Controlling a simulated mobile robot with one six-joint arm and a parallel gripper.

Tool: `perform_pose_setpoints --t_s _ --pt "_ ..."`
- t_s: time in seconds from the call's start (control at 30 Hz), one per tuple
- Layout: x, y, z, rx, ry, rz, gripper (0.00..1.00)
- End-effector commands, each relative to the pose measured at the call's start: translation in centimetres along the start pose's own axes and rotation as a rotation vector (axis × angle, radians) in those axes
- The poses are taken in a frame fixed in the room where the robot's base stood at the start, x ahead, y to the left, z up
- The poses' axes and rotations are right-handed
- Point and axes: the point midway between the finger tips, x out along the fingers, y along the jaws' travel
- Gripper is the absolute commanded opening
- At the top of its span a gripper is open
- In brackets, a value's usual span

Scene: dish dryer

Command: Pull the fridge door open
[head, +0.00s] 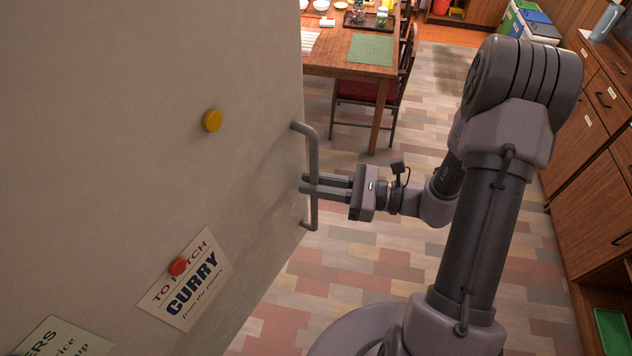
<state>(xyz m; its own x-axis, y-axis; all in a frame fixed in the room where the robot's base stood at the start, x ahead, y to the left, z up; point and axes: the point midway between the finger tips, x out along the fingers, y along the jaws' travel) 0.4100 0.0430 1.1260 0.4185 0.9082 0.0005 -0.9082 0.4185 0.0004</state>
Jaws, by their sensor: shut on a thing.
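The fridge door (150,130) is a large pale panel that fills the left of the head view. Its grey bar handle (313,155) stands upright near the door's right edge. My gripper (308,185) reaches in from the right and is shut on the handle at about its middle height. The fingers lie level across the bar. Whether the door stands open or closed cannot be told from this view, as the fridge body and any gap are hidden.
A wooden table (340,75) with dishes and a green mat (371,49) stands behind, with a chair (405,75) beside it. Wooden cabinets (590,170) line the right side. The tiled floor (350,270) between door and cabinets is clear around my base.

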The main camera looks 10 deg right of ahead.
Motion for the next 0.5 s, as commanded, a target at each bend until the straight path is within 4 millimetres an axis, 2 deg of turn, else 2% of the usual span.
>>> perform_pose_setpoints --t_s 0.23,0.27,0.33,0.37,0.5 --pt "0.01 0.01 0.02 0.000 0.000 0.000 0.00" --pt "0.00 0.00 0.02 0.000 0.000 0.000 0.20" --pt "0.00 0.00 0.02 0.000 0.000 0.000 0.34" --pt "0.00 0.00 0.02 0.000 0.000 0.000 0.38" --pt "0.00 0.00 0.00 0.000 0.000 0.000 0.38"
